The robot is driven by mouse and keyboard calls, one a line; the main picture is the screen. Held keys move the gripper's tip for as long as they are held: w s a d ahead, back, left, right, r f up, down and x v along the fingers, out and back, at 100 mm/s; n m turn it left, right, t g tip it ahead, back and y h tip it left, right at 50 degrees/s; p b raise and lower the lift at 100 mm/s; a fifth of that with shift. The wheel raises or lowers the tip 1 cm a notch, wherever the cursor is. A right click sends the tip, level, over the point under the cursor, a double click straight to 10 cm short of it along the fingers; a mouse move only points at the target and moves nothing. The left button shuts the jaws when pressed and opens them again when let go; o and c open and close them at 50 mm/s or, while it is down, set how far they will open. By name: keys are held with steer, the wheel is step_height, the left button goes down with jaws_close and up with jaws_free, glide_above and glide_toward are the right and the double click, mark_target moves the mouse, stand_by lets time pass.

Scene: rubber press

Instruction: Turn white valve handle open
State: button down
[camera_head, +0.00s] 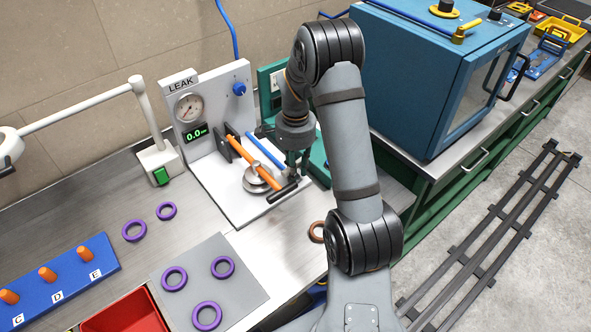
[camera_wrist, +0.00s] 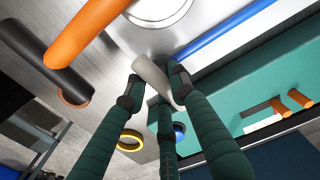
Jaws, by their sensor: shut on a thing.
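The white valve handle (camera_wrist: 155,78) shows as a pale flat lever between my fingers in the wrist view. My gripper (camera_wrist: 156,84) is shut on it, with dark green ribbed fingers on either side. In the head view my gripper (camera_head: 294,170) reaches down at the right side of the white leak-test stand (camera_head: 215,110), beside the orange clamp lever (camera_head: 245,158) and the blue bar (camera_head: 266,152). The handle is hidden there behind my gripper. The handle's angle against its valve body is hard to tell.
The orange lever's black grip (camera_head: 283,192) lies close to my gripper. A round metal part (camera_head: 258,179) sits on the stand's base. A green fixture (camera_head: 318,165) stands close at right, a blue cabinet (camera_head: 425,75) behind it. Purple rings (camera_head: 222,267) lie front left.

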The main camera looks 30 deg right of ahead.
steer(key=n+b, duration=0.1)
steer(key=n, duration=0.2)
steer(key=shift+w+n, duration=0.15)
steer(key=shift+n, duration=0.25)
steer(key=n+b, duration=0.1)
steer(key=n, duration=0.3)
steer(key=shift+w+d+n, duration=0.1)
steer(key=shift+d+n, duration=0.05)
steer(key=shift+n, duration=0.15)
steer(key=n, duration=0.4)
steer(key=shift+w, duration=0.1)
steer(key=shift+w+n, duration=0.1)
steer(key=shift+n, duration=1.9)
steer(key=c, duration=1.5)
jaws_free()
steer(key=shift+c, duration=0.2)
steer(key=shift+o, duration=0.4)
